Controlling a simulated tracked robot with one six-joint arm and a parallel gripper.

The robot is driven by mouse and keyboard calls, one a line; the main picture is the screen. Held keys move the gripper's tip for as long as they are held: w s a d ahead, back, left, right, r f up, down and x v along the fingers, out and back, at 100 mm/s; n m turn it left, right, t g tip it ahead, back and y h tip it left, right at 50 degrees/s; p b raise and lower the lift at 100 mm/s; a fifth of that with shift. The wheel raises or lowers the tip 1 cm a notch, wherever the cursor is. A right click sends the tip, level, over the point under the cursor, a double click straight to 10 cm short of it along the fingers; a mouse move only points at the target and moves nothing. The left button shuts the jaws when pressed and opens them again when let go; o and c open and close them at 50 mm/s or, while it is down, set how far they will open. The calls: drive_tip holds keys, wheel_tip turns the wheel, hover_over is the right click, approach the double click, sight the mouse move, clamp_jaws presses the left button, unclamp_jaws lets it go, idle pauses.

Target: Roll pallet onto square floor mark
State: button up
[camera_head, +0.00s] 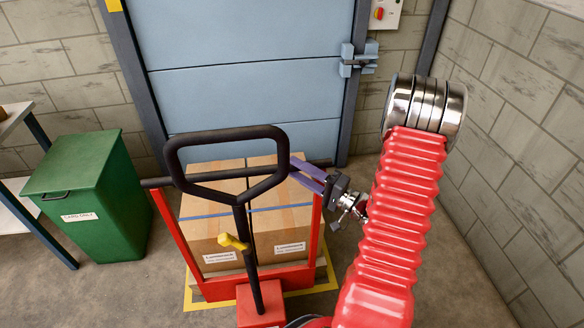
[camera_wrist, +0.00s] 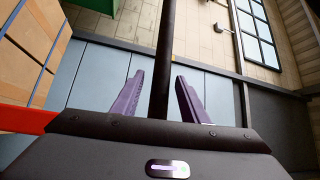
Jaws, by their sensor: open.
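The pallet load of cardboard boxes (camera_head: 205,215) stands on a red pallet truck (camera_head: 310,240), with the pallet itself largely hidden. The truck has a black loop handle (camera_head: 172,165) on a steering column and a black crossbar (camera_head: 150,183) over its red frame. The yellow square floor mark (camera_head: 326,270) shows around the truck's base; its far side is hidden. My gripper (camera_head: 300,172) is open at the crossbar's right end. In the wrist view a black bar (camera_wrist: 163,50) runs between the purple fingers (camera_wrist: 160,98), with gaps on both sides.
A green lidded bin (camera_head: 90,190) stands left of the truck, beside a shelf or bench (camera_head: 40,225). A blue shutter door (camera_head: 250,70) is behind the load. A block wall (camera_head: 520,150) closes the right side. Bare floor lies between bin and truck.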

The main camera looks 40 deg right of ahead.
drive_tip(key=shift+x, duration=1.15)
drive_tip(key=shift+c, duration=0.2)
drive_tip(key=c, duration=0.9)
clamp_jaws()
drive_tip(key=shift+s+f, duration=0.1)
drive_tip(key=shift+f, duration=0.05)
